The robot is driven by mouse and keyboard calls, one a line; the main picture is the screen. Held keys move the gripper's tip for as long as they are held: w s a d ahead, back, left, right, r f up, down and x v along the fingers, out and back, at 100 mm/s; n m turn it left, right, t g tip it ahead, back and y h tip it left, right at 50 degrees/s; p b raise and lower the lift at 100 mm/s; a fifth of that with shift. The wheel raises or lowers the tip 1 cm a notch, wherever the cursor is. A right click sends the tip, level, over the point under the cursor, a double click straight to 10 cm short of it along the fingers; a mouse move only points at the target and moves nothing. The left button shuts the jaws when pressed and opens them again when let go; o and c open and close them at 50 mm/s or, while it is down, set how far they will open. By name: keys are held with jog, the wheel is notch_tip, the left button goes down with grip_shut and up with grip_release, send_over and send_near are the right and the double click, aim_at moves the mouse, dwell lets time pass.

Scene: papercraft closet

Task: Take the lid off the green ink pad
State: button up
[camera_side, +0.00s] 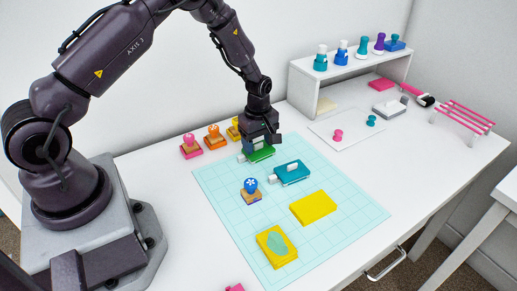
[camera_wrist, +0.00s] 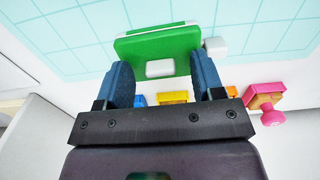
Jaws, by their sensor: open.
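The green ink pad (camera_side: 262,155) lies at the far edge of the light-blue grid mat (camera_side: 225,182), its lid on. In the wrist view its green lid (camera_wrist: 185,42) shows a white block-shaped handle (camera_wrist: 160,67). My gripper (camera_side: 260,142) is right over the pad and hides part of it in the side view. In the wrist view my gripper (camera_wrist: 164,72) is open, with one blue finger on each side of the white handle. Whether the fingers touch the lid cannot be told.
A teal ink pad (camera_side: 292,173) lies close to the right of the green one. A blue flower stamp (camera_side: 250,188), a yellow block (camera_side: 313,207) and a yellow card with a leaf (camera_side: 276,247) are nearer. Pink, orange and yellow stamps (camera_side: 213,137) stand left. A white shelf (camera_side: 345,71) stands behind.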

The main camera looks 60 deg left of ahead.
jog(key=shift+c, duration=0.4)
jog(key=c, duration=0.9)
